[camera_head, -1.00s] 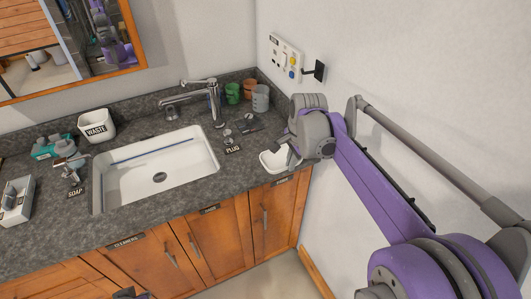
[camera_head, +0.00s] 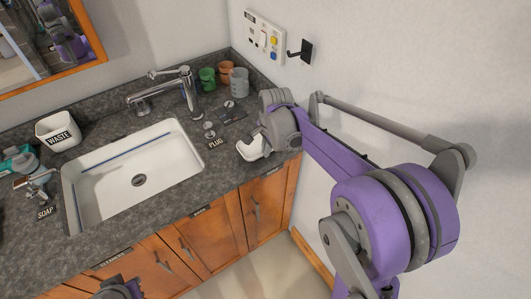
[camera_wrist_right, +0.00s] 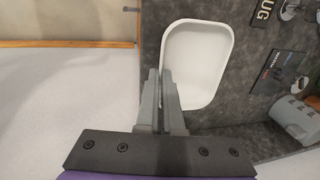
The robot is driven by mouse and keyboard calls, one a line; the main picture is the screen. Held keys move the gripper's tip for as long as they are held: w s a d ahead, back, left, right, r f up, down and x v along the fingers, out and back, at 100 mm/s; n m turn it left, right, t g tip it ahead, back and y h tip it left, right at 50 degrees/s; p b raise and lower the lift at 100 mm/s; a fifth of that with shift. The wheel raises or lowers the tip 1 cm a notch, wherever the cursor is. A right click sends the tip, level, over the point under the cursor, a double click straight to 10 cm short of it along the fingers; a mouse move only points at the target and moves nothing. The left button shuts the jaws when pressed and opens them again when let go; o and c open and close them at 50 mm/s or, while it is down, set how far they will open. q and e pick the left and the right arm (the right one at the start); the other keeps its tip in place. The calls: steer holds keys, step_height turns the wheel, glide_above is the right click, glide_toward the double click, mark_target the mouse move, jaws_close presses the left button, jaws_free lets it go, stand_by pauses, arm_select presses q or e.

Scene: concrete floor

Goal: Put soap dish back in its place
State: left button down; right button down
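The soap dish appears to be the white shallow dish (camera_head: 252,148), near the right end of the grey counter; in the wrist view it is a rounded white tray (camera_wrist_right: 197,62). My right gripper (camera_head: 267,145) is at its right side. In the wrist view the two grey fingers (camera_wrist_right: 165,88) are close together at the dish's lower left rim, apparently pinching it. The rim between the fingers is mostly hidden. A purple and dark part of mine shows at the bottom of the head view, but no left fingers can be made out.
The white sink (camera_head: 140,178) and tap (camera_head: 185,92) lie left of the dish. A SOAP label (camera_head: 45,213) is by a metal dispenser (camera_head: 38,186). A WASTE bin (camera_head: 58,131), cups (camera_head: 238,82) and a PLUG label (camera_head: 216,143) stand around. The wall is close at right.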

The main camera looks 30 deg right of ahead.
steer(key=shift+f, duration=1)
steer(key=shift+f, duration=0.15)
steer(key=c, duration=1.1)
jaws_free()
steer(key=shift+o, duration=0.2)
